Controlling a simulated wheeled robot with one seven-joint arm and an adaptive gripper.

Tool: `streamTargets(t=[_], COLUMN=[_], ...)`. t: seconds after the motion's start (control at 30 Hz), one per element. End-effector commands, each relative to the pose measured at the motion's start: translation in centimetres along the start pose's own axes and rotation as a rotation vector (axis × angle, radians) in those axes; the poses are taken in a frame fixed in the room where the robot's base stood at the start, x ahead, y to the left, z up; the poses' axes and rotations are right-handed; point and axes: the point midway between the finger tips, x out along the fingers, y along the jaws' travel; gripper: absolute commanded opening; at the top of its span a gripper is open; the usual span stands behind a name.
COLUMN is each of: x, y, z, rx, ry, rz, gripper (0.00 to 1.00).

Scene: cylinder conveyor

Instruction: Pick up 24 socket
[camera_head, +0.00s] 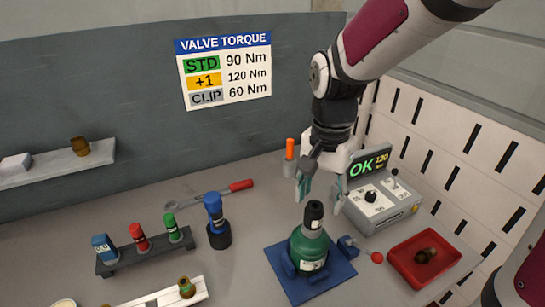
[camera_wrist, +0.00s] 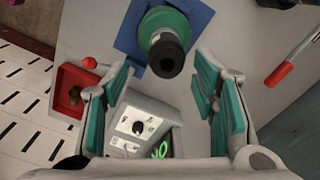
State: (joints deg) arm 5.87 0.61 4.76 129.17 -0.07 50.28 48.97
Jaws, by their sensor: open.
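A rack (camera_head: 145,254) on the left of the bench holds a blue socket (camera_head: 104,247), a red socket (camera_head: 139,237) and a green socket (camera_head: 173,228); their size marks are too small to read. I cannot tell which piece is the 24. A green cylinder (camera_head: 308,250) stands upright on a blue base, with a black socket-like piece (camera_head: 314,214) on its top. My gripper (camera_head: 320,190) is open and empty above this black piece. In the wrist view the black piece (camera_wrist: 166,58) shows between and just beyond the open fingers, apart from them.
A blue-topped tool (camera_head: 215,212) stands in a black holder. A red-handled wrench (camera_head: 212,194) lies behind it. A control box (camera_head: 382,203) reading OK 120 and a red tray (camera_head: 401,262) with a brown part stand at the right. A torque sign (camera_head: 223,70) hangs on the wall.

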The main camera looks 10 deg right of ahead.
Motion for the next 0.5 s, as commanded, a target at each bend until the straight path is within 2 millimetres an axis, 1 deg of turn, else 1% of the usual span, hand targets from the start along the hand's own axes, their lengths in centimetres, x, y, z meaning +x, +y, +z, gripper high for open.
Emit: streamTargets(t=[0.17, 0.4, 0.5], x=[1.2, 4.5, 5.3], y=[-0.2, -0.7, -0.7], z=[0.1, 0.3, 0.3], rx=[-0.001, 0.000, -0.001], ry=[-0.002, -0.002, -0.001], rz=[0.002, 0.002, 0.002], gripper=[0.53, 0.53, 0.53])
